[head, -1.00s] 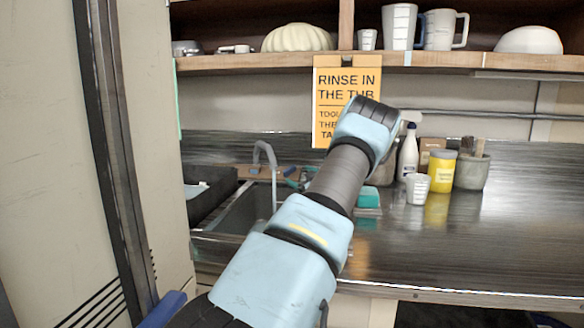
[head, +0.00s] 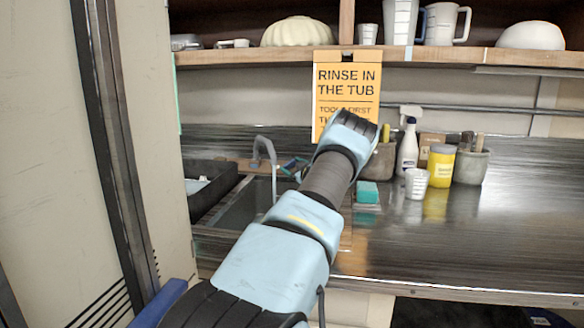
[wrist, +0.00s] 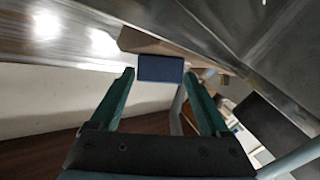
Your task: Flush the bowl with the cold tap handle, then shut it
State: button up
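A grey curved tap (head: 265,155) stands at the back of the sink (head: 243,207) in the head view. My arm covers part of the sink; no bowl or running water can be made out in it. In the wrist view my gripper (wrist: 159,77) is open, with its two green fingers apart. A dark blue block (wrist: 160,68), possibly the cold tap handle, shows between the fingertips, with a gap on each side. In the head view my gripper (head: 294,167) is a small teal patch beside the tap, mostly hidden by my arm.
A dark tray (head: 210,190) lies left of the sink. A teal sponge (head: 367,193), white cup (head: 417,184), yellow jar (head: 441,166) and spray bottle (head: 408,147) stand to the right. A shelf (head: 440,56) runs above. The front right counter is clear.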

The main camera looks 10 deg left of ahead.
jog(key=c, duration=0.9)
jog(key=shift+c, duration=0.2)
jog(key=shift+n+g, duration=0.3)
jog(key=shift+n, duration=0.1)
jog(key=shift+w+d+r+n+g+y, duration=0.15)
jog(key=shift+n+g+y, duration=0.35)
jog(key=shift+n+g, duration=0.9)
jog(key=shift+w+d+n+g+y, duration=0.15)
jog(key=shift+n+g+y, duration=0.35)
jog(key=shift+n+g, duration=1.2)
jog(key=o, duration=1.3)
jog(key=shift+r, duration=0.1)
